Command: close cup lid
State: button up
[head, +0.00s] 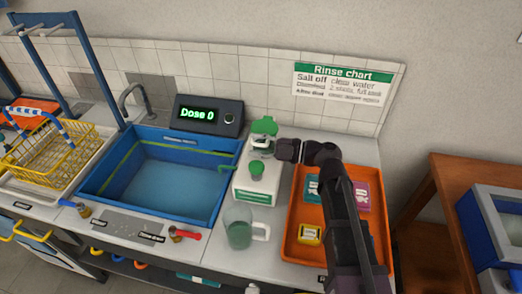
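A green lid-like piece (264,125) stands up at the back of the counter, behind a small greyish cup-like part (262,143) above a white box (258,188). I cannot tell for sure whether the green piece is the cup's lid. My gripper (264,152) reaches in from the right at that part, just below the green piece. Its fingers are too small and blurred to tell whether they touch or hold anything. A clear jug (239,229) with a handle and greenish contents stands in front of the white box, with no lid seen on it.
A green knob (257,169) sits on the white box. An orange tray (342,267) with several small packs lies under my arm. A blue basin (222,190) is at left, with a "Dose 0" display (208,115) behind it. A yellow wire basket (48,160) stands far left.

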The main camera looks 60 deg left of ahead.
jog(key=shift+r, duration=0.1)
jog(key=shift+d, duration=0.1)
jog(key=v, duration=1.2)
dwell(0.9)
